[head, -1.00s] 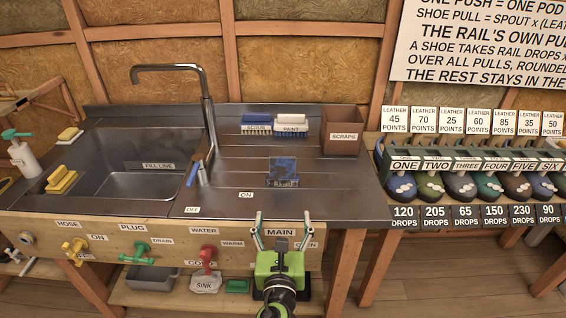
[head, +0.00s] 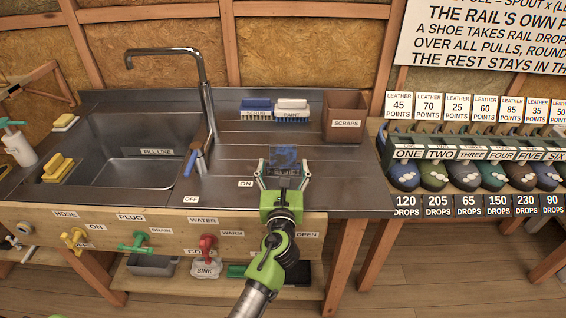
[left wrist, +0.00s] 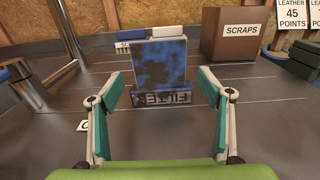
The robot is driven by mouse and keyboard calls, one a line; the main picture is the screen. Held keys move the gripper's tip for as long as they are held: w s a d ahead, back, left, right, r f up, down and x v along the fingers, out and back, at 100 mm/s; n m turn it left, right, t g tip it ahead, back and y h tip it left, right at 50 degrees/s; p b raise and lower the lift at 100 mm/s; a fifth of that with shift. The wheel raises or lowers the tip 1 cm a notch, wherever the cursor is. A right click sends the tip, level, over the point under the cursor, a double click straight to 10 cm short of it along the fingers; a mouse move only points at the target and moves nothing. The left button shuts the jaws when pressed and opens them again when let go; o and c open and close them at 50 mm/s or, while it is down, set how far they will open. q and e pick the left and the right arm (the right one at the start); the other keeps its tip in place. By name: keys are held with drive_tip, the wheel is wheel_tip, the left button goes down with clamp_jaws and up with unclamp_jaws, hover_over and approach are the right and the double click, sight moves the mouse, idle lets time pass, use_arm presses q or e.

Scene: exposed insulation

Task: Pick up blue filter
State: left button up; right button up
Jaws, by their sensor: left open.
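The blue filter (head: 283,158) is a mottled dark-blue panel standing upright on the metal counter, right of the sink. Its base carries a label that reads FILTER in the left wrist view (left wrist: 160,66). My left gripper (head: 283,172) is open and empty, its green body over the counter's front. In the left wrist view its two teal-padded fingers (left wrist: 161,90) are spread to either side, nearer the camera than the filter, with the filter centred ahead of them. Contact between fingers and filter does not show. My right gripper is not in view.
Behind the filter are the SCRUB brush (head: 257,105), the PAINT brush (head: 292,107) and a brown SCRAPS bin (head: 344,116). A blue-handled tool (head: 191,163) lies left, by the sink (head: 140,165) and tap (head: 205,90). The counter around the filter is clear.

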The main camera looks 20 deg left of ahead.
sight(283, 160)
use_arm(q)
drive_tip(key=x, duration=0.4)
drive_tip(key=shift+s, duration=0.1)
drive_tip(key=c, duration=1.3)
